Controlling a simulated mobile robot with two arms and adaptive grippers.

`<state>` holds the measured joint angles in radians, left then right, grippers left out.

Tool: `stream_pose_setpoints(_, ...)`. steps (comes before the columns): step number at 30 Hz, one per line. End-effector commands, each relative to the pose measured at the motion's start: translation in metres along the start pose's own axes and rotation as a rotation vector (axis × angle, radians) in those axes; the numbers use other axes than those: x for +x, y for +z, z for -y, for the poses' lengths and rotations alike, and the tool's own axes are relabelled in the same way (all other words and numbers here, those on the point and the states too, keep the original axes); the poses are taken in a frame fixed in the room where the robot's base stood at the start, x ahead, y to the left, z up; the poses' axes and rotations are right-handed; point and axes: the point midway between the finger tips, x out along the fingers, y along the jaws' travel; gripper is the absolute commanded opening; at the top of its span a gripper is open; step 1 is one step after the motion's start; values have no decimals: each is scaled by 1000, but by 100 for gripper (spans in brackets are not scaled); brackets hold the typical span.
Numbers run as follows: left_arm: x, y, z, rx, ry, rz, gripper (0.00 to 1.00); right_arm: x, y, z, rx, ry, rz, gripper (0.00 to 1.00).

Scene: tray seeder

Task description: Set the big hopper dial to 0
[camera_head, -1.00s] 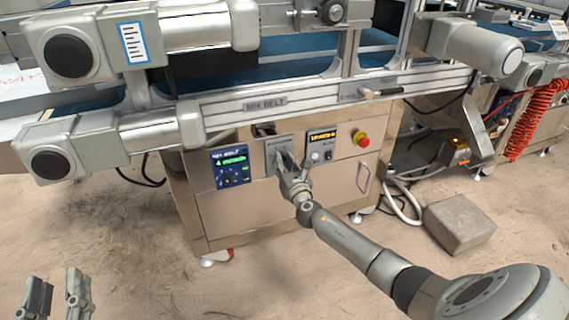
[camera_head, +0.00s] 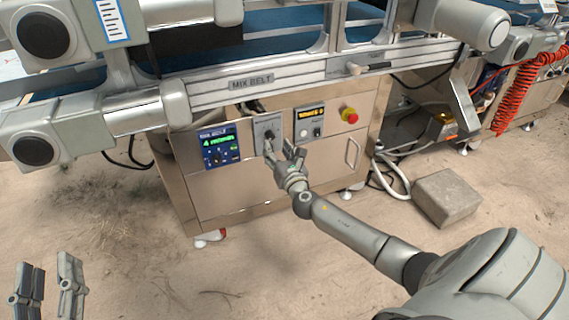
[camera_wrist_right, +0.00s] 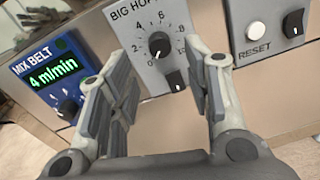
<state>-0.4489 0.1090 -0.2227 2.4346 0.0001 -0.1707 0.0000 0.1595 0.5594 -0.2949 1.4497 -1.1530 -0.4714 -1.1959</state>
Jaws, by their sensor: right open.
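The big hopper dial (camera_wrist_right: 159,45) is a round black knob on a grey plate with a numbered scale. Its white mark points down and slightly left, at or close to the 0. In the head view the dial plate (camera_head: 267,130) is on the cabinet front. My right gripper (camera_head: 282,150) is open in front of the plate's lower part. In the right wrist view its two fingers (camera_wrist_right: 160,75) stand apart, below and either side of the dial, holding nothing. My left gripper (camera_head: 47,275) is open and empty at the bottom left, far from the cabinet.
A small black switch (camera_wrist_right: 175,81) sits just below the dial. The MIX BELT panel (camera_head: 220,147), reading 4 m/min, is left of it. A reset button (camera_wrist_right: 257,31) and red emergency stop (camera_head: 349,115) are to the right. The conveyor frame (camera_head: 255,88) overhangs above.

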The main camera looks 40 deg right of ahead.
Motion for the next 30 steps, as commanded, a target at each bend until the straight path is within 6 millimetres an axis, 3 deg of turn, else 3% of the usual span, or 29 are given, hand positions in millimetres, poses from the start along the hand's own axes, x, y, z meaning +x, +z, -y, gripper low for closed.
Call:
stream_pose_setpoints(6,0,0,0,0,-1,0,40,-42,-1,0,-1,2,-2,46)
stream_pose_setpoints(12,0,0,0,0,-1,0,40,-66,-1,0,-2,0,-1,46)
stream_pose_setpoints(30,0,0,0,0,-1,0,40,-72,0,0,-1,0,0,46)
